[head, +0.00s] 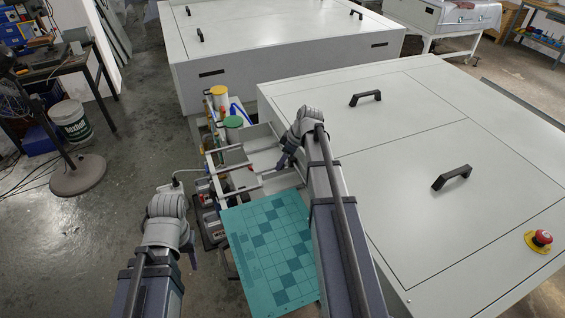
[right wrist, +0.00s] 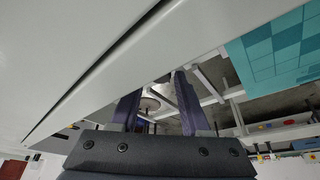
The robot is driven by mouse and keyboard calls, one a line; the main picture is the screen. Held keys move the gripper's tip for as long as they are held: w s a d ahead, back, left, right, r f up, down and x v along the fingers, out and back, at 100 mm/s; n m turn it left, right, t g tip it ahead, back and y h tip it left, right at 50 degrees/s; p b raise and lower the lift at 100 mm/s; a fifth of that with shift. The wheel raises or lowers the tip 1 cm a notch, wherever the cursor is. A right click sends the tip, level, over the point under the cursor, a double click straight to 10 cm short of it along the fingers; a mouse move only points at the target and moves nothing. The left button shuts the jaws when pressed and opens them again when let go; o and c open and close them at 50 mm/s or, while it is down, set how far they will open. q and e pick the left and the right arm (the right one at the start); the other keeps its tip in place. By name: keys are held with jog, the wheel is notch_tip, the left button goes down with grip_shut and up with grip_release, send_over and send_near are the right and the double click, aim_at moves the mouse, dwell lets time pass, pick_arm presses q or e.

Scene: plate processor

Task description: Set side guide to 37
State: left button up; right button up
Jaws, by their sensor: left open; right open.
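The plate processor (head: 420,130) is a large pale grey cabinet on the right. A teal checkered plate (head: 265,245) lies at its left front. Metal rails (head: 232,148) and a pale feed bed lie beyond the plate; I cannot tell which part is the side guide, and no number can be read. My right gripper (head: 284,162) is over the right end of the rails, beside the cabinet. In the right wrist view its two dark fingers (right wrist: 158,90) are apart with nothing held. My left gripper (head: 192,258) is open and empty, left of the plate.
Green-lidded (head: 233,122) and yellow-lidded (head: 218,91) containers stand beyond the rails. Black handles (head: 366,97) and a red emergency button (head: 542,238) are on the cabinet top. A second cabinet (head: 280,45) stands behind. The floor at left is partly clear, with a white bucket (head: 72,120).

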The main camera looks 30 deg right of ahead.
grip_shut()
dwell(1.3)
